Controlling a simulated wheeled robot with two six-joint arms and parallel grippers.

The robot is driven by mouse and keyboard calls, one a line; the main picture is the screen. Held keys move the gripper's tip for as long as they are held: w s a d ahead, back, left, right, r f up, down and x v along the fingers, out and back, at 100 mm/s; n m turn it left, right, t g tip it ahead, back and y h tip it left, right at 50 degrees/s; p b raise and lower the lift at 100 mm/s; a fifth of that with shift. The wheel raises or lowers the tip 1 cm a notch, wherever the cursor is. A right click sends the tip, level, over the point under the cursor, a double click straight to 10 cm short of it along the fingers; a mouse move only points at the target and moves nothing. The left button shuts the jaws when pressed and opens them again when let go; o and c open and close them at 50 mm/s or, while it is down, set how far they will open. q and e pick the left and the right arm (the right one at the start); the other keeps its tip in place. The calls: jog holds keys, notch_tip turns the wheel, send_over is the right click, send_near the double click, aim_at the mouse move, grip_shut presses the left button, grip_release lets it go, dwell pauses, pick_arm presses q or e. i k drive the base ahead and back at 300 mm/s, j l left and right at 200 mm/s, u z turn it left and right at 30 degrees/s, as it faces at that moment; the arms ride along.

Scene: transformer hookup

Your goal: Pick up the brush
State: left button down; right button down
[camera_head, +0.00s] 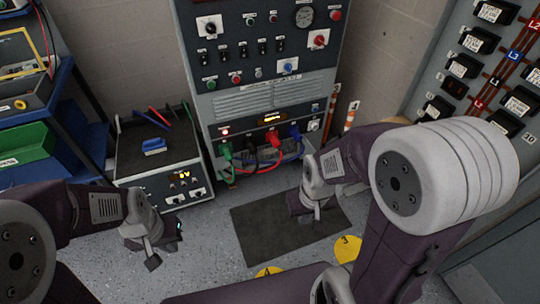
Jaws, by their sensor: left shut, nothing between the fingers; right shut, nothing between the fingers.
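A small blue item with a pale lower part (154,146), which looks like the brush, lies on top of the grey instrument box (130,160) at the left. My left gripper (152,258) is low in front of that box, above the grey floor, apart from the brush. It is shut and empty. My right gripper (316,211) points down over the black floor mat (262,235), far to the right of the brush. It is shut and empty.
A tall control cabinet (262,103) with coloured cables plugged in stands behind. A blue shelf (80,120) with a green bin (25,145) is at the left. A breaker panel (455,70) is at the right. Yellow floor markers (347,248) lie by the mat.

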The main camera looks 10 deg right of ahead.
aim_at(150, 147)
jog(key=i+j+z, duration=0.3)
jog(key=i+j, duration=0.2)
jog(key=j, duration=0.2)
jog(key=i+j+z, duration=0.35)
jog(key=j, duration=0.4)
jog(key=i+j+z, duration=0.15)
jog(key=j, duration=0.3)
jog(key=i, duration=0.1)
